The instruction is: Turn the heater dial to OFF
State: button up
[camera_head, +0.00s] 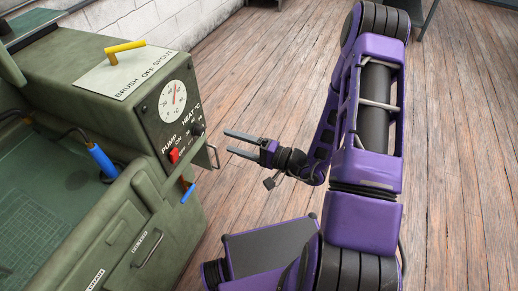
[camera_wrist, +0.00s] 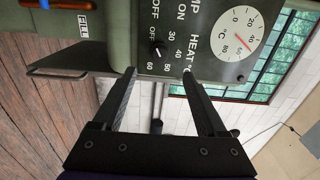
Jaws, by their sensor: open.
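The heater dial (camera_head: 198,130) is a small dark knob beside the HEAT °C label on the black panel of the green parts washer. In the wrist view the heater dial (camera_wrist: 158,50) sits amid the marks OFF, 30, 40, 50 and 60. A short white pointer line shows on it, but I cannot tell surely which mark it points to. My gripper (camera_head: 228,141) is open and empty, to the right of the panel with its fingers towards it. In the wrist view my gripper (camera_wrist: 158,72) has its fingertips on either side of the dial's line, apparently short of it.
A red pump switch (camera_head: 174,155) sits left of the dial. A round temperature gauge (camera_head: 172,100) is above. A metal bar handle (camera_head: 213,157) sticks out near the panel's lower right. A yellow lever (camera_head: 125,47) is on top. The wooden floor (camera_head: 262,90) is clear.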

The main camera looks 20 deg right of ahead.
jog(key=v, duration=0.8)
